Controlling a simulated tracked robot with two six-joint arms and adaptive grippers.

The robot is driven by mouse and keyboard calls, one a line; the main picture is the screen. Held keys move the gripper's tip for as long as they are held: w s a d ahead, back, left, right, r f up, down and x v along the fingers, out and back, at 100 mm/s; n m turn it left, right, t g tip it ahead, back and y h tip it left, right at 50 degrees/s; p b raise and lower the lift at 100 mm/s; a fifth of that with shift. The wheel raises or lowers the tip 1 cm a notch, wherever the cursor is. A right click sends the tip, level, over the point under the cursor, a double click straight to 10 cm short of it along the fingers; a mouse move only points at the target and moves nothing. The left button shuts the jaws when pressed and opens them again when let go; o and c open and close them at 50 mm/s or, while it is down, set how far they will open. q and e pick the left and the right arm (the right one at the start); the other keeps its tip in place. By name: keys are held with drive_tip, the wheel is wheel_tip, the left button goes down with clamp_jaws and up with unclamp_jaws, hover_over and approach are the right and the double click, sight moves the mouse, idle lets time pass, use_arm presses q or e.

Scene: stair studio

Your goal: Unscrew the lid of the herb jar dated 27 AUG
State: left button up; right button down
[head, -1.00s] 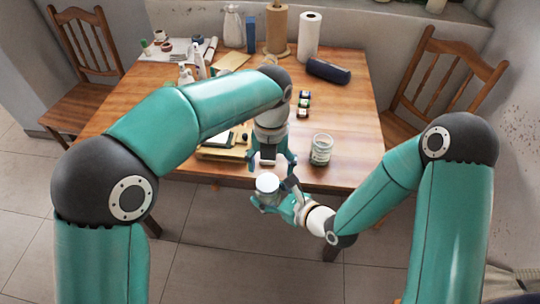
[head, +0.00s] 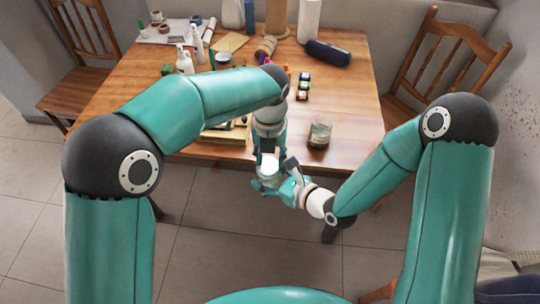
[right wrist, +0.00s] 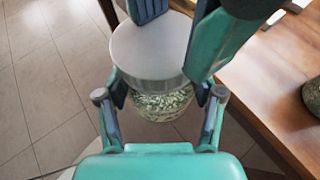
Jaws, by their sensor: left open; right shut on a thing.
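A glass jar of green herbs with a grey-white lid (right wrist: 150,48) stands upright in my right gripper (right wrist: 160,98), off the table's front edge. The right gripper is shut around the glass below the lid. In the head view the jar (head: 267,181) is partly hidden by my grippers. My left gripper (head: 269,158) is open, pointing down at the lid. In the right wrist view its fingers stand at either side of the lid; whether they touch it I cannot tell. A second jar (head: 320,133) stands on the table to the right. No date is readable.
The wooden table (head: 352,115) lies behind the grippers. It bears small dark-capped bottles (head: 303,86), a dark blue case (head: 328,52), a white spray bottle (head: 184,62) and a board partly hidden by my left arm. Open floor lies in front.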

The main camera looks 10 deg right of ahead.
use_arm(q)
drive_tip(key=shift+s+f, duration=0.1)
drive_tip(key=shift+f, duration=0.2)
clamp_jaws()
